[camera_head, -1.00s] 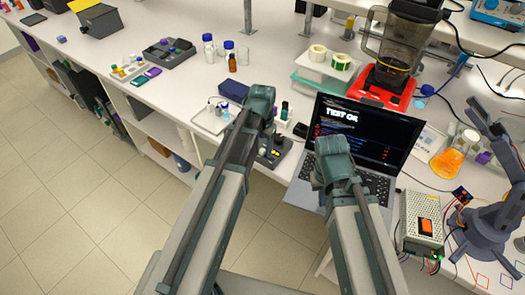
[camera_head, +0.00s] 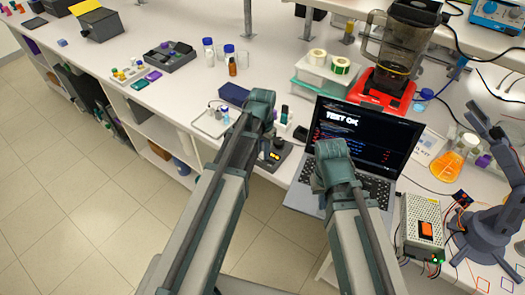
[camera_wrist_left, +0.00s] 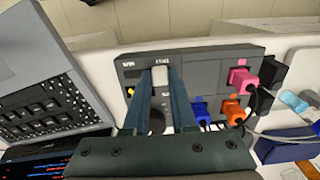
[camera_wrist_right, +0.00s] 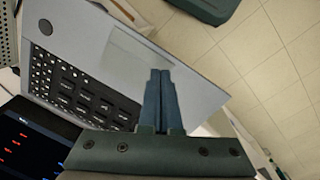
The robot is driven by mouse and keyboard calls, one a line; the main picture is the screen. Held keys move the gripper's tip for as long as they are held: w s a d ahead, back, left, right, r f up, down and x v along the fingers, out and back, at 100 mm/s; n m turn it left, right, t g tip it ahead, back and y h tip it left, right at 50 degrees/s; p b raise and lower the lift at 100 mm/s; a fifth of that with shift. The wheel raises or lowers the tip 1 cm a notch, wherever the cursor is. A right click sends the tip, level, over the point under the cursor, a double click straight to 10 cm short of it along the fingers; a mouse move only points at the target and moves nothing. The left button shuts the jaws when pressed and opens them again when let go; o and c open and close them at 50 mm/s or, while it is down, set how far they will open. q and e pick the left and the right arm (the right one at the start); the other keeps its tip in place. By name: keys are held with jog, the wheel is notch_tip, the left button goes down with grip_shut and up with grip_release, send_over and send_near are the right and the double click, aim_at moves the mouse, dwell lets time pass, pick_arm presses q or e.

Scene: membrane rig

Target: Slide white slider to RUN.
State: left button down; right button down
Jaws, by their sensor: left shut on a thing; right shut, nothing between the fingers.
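The white slider (camera_wrist_left: 160,76) sits on a dark grey control panel (camera_wrist_left: 200,75), at the top middle of the left wrist view. My left gripper (camera_wrist_left: 161,84) is shut on it, one finger on each side. Two small labels stand above, one to the left and one right above the slider; they are too blurred to read surely. In the head view, the panel (camera_head: 280,158) is partly hidden by my left arm, and the slider is hidden. My right gripper (camera_wrist_right: 160,76) is shut and empty above the front edge of the laptop (camera_wrist_right: 110,60).
Pink, blue and orange plugs (camera_wrist_left: 239,77) with cables stand on the panel's right side. The laptop (camera_head: 300,192) lies right of the panel in the head view. A dark blue box (camera_head: 234,95) and small vials (camera_head: 284,115) stand behind the panel. Floor is free in front.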

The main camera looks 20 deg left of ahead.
aim_at(272, 163)
dwell(0.8)
pick_arm(q)
jog(key=d, duration=0.2)
jog(key=s+d, duration=0.1)
jog(key=shift+s+d, duration=0.2)
jog(key=shift+d, duration=0.2)
pick_arm(e)
jog(key=shift+a, duration=0.1)
pick_arm(q)
jog(key=c, duration=0.7)
grip_release()
jog(key=shift+r, duration=0.15)
pick_arm(e)
jog(key=shift+r, duration=0.15)
